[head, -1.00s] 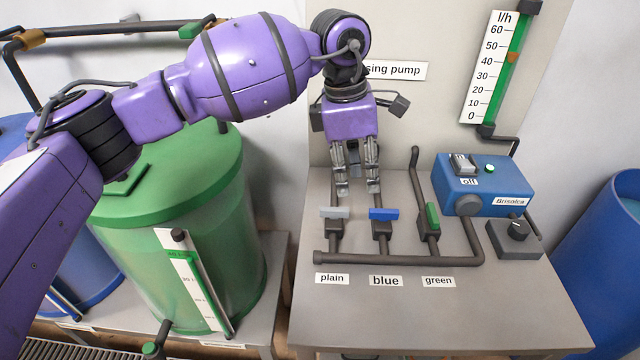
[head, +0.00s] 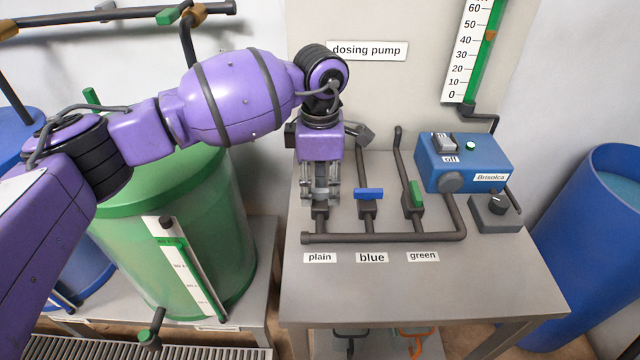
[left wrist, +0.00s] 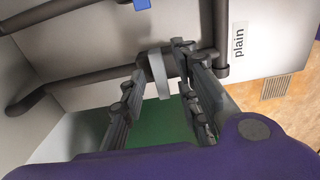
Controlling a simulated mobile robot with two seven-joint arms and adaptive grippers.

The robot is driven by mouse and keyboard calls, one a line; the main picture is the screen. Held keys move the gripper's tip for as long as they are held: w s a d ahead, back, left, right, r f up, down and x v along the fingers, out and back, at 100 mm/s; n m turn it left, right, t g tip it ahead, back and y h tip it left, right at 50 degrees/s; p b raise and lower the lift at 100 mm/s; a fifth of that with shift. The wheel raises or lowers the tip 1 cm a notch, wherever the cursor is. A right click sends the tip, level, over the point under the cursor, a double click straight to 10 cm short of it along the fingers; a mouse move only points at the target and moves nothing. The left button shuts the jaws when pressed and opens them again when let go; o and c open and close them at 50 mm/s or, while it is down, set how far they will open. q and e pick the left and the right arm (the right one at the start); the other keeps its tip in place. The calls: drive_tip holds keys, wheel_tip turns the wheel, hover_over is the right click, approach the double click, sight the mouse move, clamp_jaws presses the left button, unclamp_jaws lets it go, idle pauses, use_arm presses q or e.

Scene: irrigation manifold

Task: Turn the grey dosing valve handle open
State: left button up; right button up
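The grey dosing valve handle (left wrist: 158,73) is the one on the valve above the "plain" label (head: 320,257). In the head view my left gripper covers it. My left gripper (head: 320,203) points down over that valve, its two fingers apart. In the left wrist view the grey handle lies between the fingertips of the left gripper (left wrist: 162,62), with a gap visible on each side. I cannot tell whether either finger touches it. My right gripper is in neither view.
The blue handle (head: 368,193) sits just right of my left gripper, and the green handle (head: 416,194) further right. A dark pipe (head: 390,236) runs in front of the valves. The blue pump box (head: 464,162) stands at the right. The table front (head: 420,295) is clear.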

use_arm(q)
clamp_jaws()
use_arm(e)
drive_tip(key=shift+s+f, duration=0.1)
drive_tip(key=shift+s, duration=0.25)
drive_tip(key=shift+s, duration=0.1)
